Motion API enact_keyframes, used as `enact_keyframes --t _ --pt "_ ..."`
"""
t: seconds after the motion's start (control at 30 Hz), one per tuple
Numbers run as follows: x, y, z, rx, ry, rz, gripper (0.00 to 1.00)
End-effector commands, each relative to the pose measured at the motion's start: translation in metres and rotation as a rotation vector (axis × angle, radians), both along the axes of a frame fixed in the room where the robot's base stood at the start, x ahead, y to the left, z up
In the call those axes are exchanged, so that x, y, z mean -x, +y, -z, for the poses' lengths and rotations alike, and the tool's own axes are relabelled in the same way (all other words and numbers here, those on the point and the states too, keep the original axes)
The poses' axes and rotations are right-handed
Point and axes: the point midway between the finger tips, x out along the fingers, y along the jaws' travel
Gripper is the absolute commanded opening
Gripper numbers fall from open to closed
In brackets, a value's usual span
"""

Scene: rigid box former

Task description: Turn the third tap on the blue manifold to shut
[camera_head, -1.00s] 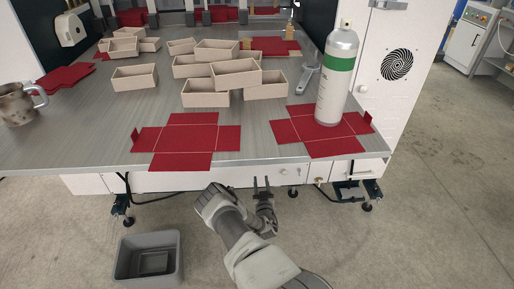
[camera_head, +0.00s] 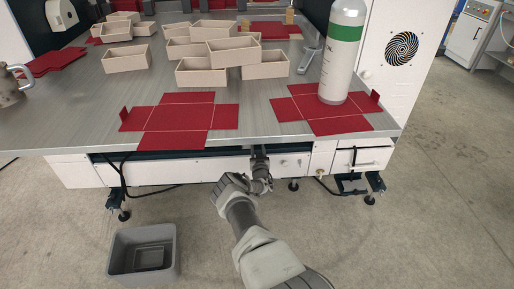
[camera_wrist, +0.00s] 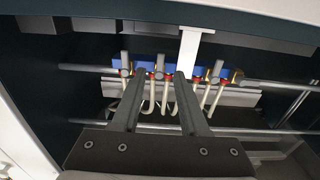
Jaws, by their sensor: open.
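The blue manifold (camera_wrist: 190,69) runs across the dark space under the worktop in the wrist view. Several grey tap levers stand along it, among them a left one (camera_wrist: 125,63), one near the middle (camera_wrist: 160,66) and one to the right (camera_wrist: 216,71). Pale hoses hang below. My gripper (camera_wrist: 160,72) is open and empty, its two dark fingers pointing at the manifold. The middle lever shows between the fingertips; I cannot tell whether they touch it. The fingers hide parts of the manifold, so the count of taps is unclear. In the head view my gripper (camera_head: 259,155) is at the table's front edge.
A white post (camera_wrist: 190,45) comes down just above the manifold, and metal rails (camera_wrist: 265,130) cross the space. A grey bin (camera_head: 145,250) stands on the floor.

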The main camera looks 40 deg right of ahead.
Motion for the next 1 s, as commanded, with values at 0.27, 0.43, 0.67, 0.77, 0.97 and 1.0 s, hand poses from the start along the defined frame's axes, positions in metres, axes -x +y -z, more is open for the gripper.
enact_keyframes --t 0.27,0.43,0.67,0.77,0.97,1.0 --pt "-0.025 -0.016 0.002 0.000 -0.002 0.000 0.44" --pt "-0.030 -0.019 0.000 -0.001 -0.001 0.000 0.44" --pt "-0.031 -0.019 -0.001 0.000 0.000 0.000 0.44" --pt "-0.031 -0.019 0.000 0.000 0.000 0.000 0.33" --pt "-0.031 -0.019 0.000 0.000 0.000 -0.001 0.00" --pt "-0.031 -0.019 0.000 0.000 0.000 -0.001 0.00"
